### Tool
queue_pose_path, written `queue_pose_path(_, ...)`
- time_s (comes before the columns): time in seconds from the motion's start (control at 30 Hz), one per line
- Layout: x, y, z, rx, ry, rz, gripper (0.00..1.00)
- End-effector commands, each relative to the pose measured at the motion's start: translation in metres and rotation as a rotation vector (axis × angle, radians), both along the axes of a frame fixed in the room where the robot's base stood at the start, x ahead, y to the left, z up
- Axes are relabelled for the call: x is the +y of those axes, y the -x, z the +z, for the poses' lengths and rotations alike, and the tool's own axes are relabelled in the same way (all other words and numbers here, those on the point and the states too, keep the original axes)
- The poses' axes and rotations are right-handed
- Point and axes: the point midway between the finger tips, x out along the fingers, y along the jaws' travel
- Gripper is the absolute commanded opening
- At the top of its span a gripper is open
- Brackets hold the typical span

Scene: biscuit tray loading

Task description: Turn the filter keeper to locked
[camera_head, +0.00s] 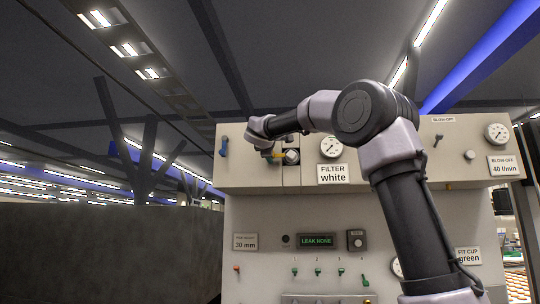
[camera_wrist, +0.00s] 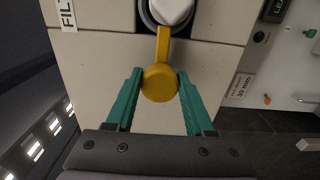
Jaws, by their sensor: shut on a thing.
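The filter keeper is a yellow lever with a round knob (camera_wrist: 160,84) in the wrist view. Its arm runs from the knob to the ring around a white filter part (camera_wrist: 172,10). In the head view the keeper (camera_head: 277,155) shows as a small yellow piece just left of the filter (camera_head: 291,157), partly hidden by my wrist. My gripper (camera_wrist: 159,77) has its teal fingers on either side of the knob, shut on it. No locked or unlocked mark is readable near the keeper.
Below are a "LEAK NONE" display (camera_head: 317,241) and several green toggles. My arm covers the panel's middle right.

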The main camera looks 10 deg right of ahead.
Motion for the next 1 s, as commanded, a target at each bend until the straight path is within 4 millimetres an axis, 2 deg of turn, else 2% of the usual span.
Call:
queue_pose_path(0.43,0.001,0.0,-0.001,0.005,0.009,0.001,0.0)
queue_pose_path(0.47,0.001,0.0,-0.001,0.005,0.009,0.001,0.65)
queue_pose_path(0.5,0.001,0.0,-0.001,0.005,0.009,0.001,0.8)
queue_pose_path(0.53,0.001,0.0,-0.001,0.005,0.009,0.001,0.83)
queue_pose_path(0.87,0.001,0.002,0.0,0.004,0.008,0.001,0.83)
queue_pose_path(1.0,0.006,0.016,0.0,0.002,0.008,0.002,0.83)
